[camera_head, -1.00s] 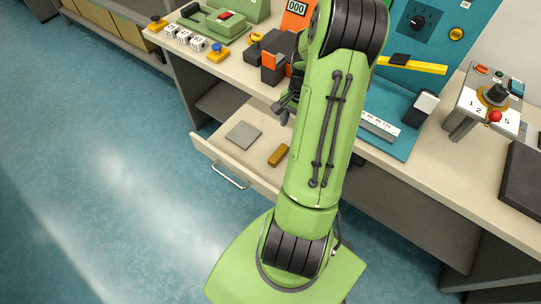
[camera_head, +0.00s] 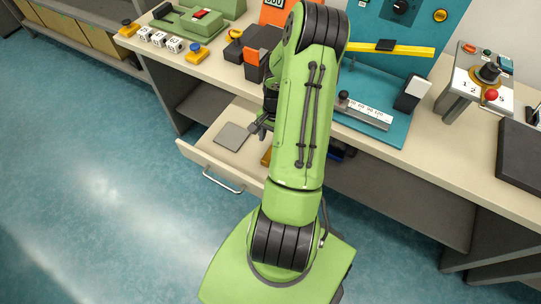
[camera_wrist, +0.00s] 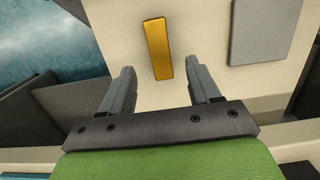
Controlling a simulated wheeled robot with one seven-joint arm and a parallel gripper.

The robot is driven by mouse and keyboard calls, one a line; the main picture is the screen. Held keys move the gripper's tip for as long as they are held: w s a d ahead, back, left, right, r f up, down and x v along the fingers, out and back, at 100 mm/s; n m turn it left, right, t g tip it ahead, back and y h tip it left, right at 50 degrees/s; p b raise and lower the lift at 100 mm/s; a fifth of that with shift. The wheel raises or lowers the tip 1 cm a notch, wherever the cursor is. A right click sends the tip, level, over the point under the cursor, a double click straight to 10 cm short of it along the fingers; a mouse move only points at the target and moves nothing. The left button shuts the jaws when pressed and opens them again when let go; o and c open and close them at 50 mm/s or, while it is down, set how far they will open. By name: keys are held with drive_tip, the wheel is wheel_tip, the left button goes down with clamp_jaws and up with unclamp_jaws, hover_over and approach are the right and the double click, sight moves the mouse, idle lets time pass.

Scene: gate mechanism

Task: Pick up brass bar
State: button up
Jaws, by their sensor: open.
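The brass bar (camera_wrist: 158,48) lies flat on the pale floor of the open drawer. In the wrist view it sits just beyond and between the fingertips, its long side running away from me, slightly tilted. In the head view only a small end of the brass bar (camera_head: 266,157) shows beside my arm, which hides the rest. My gripper (camera_wrist: 163,80) is open and empty, with its two grey fingers apart. In the head view my gripper (camera_head: 258,128) hangs over the drawer, partly hidden by my arm.
The drawer (camera_head: 205,158) is pulled out, with a metal handle (camera_head: 222,181) on its front. A flat grey plate (camera_head: 232,136) lies in it, and the plate also shows in the wrist view (camera_wrist: 262,32). The bench top (camera_head: 420,160) overhangs the drawer's back.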

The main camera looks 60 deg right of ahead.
drive_tip(key=f, duration=0.2)
drive_tip(key=f+b, duration=0.1)
drive_tip(key=f, duration=0.2)
drive_tip(key=shift+a+f, duration=0.35)
drive_tip(key=shift+c, duration=0.2)
drive_tip(key=shift+r, duration=0.1)
clamp_jaws()
